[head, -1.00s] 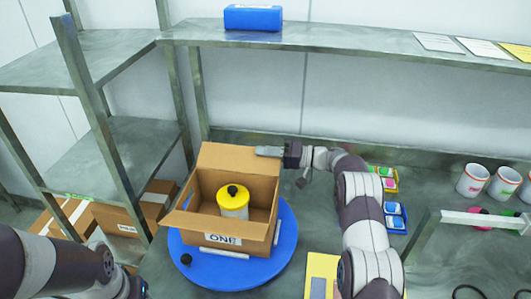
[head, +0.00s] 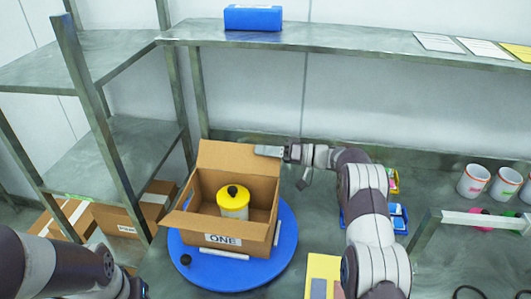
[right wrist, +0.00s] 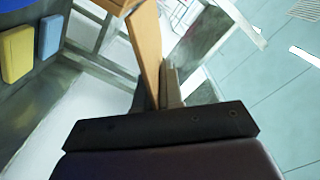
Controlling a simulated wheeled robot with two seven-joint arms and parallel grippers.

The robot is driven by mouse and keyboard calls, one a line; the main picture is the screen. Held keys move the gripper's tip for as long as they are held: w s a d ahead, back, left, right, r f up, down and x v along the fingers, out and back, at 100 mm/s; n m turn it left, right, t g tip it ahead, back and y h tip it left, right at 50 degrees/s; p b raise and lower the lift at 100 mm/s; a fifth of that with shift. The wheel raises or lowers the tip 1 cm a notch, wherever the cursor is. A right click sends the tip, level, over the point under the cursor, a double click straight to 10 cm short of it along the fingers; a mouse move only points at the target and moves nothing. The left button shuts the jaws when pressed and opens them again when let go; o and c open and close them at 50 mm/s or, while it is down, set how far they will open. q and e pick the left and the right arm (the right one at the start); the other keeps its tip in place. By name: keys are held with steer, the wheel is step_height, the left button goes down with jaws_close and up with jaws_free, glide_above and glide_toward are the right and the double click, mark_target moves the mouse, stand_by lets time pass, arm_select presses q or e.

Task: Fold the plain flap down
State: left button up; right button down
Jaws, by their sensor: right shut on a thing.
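An open cardboard box (head: 262,232) with a label reading ONE on its front stands on a blue round turntable (head: 285,262). A white drum with a yellow lid (head: 234,203) stands inside it. The plain flap (head: 228,160) at the back of the box stands up, unfolded. My right gripper (head: 268,151) is shut on this flap near its upper right corner. In the right wrist view the flap (right wrist: 148,50) is a brown edge-on strip between the fingers. My left arm shows at the lower left; its fingers are not seen.
A metal shelf rack (head: 100,150) stands close on the left. An overhead shelf (head: 340,40) with a blue case (head: 253,18) runs along the back. White mugs (head: 473,181) stand at the right. A yellow item (head: 322,272) lies in front.

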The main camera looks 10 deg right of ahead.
steer(key=shift+s+a+r+n, duration=0.2)
steer(key=shift+s+r+n, duration=0.25)
steer(key=shift+n, duration=0.55)
steer(key=shift+s+a+r+p, duration=0.15)
steer(key=shift+s+r+p, duration=0.05)
steer(key=shift+s+p, duration=0.1)
stand_by(0.7)
steer(key=c, duration=1.3)
jaws_free()
steer(key=shift+c, duration=0.2)
steer(key=b+v, duration=0.2)
steer(key=v, duration=1)
steer(key=shift+s+d+b, duration=0.15)
steer(key=shift+d+b, duration=0.15)
steer(key=shift+b, duration=0.05)
